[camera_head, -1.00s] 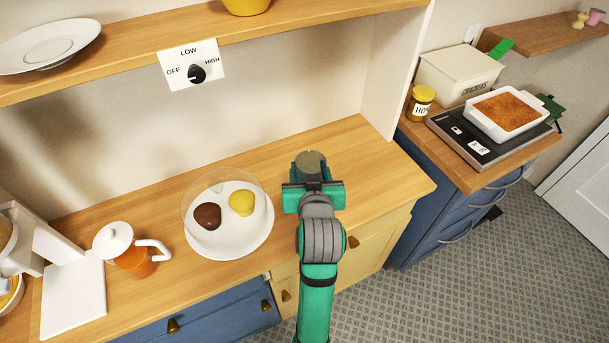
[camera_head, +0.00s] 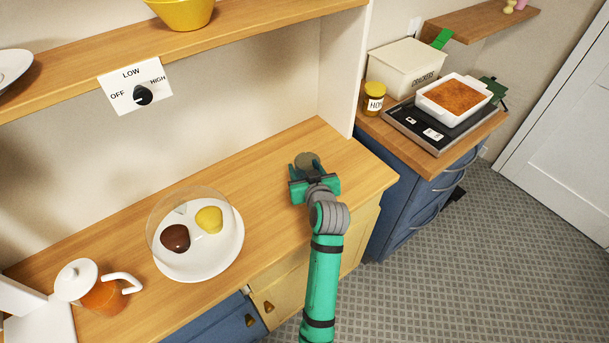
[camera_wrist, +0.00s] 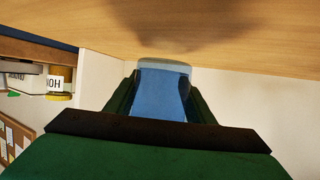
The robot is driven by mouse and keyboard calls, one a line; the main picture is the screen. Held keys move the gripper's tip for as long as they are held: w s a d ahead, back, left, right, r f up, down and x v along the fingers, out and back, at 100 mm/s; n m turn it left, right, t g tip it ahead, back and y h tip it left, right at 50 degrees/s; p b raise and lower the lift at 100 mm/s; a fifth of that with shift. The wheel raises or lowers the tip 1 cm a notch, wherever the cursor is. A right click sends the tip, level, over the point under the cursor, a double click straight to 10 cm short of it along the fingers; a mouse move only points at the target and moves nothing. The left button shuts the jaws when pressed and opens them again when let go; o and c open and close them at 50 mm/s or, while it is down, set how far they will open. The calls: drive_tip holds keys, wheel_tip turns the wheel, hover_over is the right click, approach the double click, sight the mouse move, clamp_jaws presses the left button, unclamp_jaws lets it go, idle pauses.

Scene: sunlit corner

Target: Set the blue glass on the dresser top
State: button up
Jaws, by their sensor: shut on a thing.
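My gripper (camera_head: 308,170) is shut on the blue glass (camera_wrist: 162,92), which sits between both fingers in the wrist view. In the head view the glass shows only as a greyish round end (camera_head: 307,158) at the fingertips; the rest is hidden by my gripper. The dresser top (camera_head: 270,168) is a pale wooden surface below a shelf. My gripper is over its right part. In the wrist view the wood (camera_wrist: 70,30) appears along the top, close to the glass's end. I cannot tell whether the glass touches it.
A white plate (camera_head: 190,268) with a brown and a yellow item under a clear dome stands left of my gripper. A teapot (camera_head: 100,290) stands farther left. The shelf (camera_head: 230,42) overhangs the back, and an upright panel (camera_head: 345,70) bounds the right. Wood around my gripper is clear.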

drive_tip(key=shift+d+f, duration=0.15)
drive_tip(key=shift+f, duration=1.55)
drive_tip(key=shift+f, duration=0.15)
drive_tip(key=o, duration=1.2)
drive_tip(key=shift+w, duration=0.1)
drive_tip(key=v, duration=1.2)
